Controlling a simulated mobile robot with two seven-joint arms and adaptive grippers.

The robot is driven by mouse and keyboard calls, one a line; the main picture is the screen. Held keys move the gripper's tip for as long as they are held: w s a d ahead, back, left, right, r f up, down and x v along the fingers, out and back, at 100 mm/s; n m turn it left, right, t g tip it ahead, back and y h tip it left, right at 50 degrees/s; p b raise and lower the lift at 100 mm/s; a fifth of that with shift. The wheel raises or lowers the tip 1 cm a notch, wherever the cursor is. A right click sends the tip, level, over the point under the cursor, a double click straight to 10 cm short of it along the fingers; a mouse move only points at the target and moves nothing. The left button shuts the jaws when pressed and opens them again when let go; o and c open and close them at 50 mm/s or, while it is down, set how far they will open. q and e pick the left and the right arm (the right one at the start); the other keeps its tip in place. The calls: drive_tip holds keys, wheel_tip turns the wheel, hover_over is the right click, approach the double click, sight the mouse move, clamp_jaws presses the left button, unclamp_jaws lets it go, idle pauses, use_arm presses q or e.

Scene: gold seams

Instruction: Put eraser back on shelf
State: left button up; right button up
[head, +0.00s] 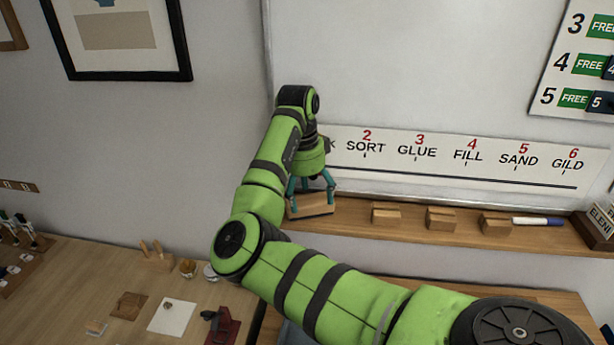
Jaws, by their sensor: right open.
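A tan block (312,207), which looks like the eraser, is at the left end of the wooden shelf (352,217) below the whiteboard. My right gripper (311,188) points down with its teal fingers just over and around this block. The gripper is open. The fingers and wrist hide part of the block's top, and I cannot tell whether the fingers touch it. My left gripper is not in view.
The whiteboard (420,75) rises behind. A workbench (80,285) with small items lies lower left.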

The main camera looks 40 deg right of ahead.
sight(304, 203)
wheel_tip(304, 203, up, 11)
drive_tip(key=a+b, duration=0.1)
drive_tip(key=b, duration=0.1)
drive_tip(key=shift+w+f, duration=0.15)
drive_tip(key=shift+w, duration=0.15)
drive_tip(key=shift+f, duration=0.1)
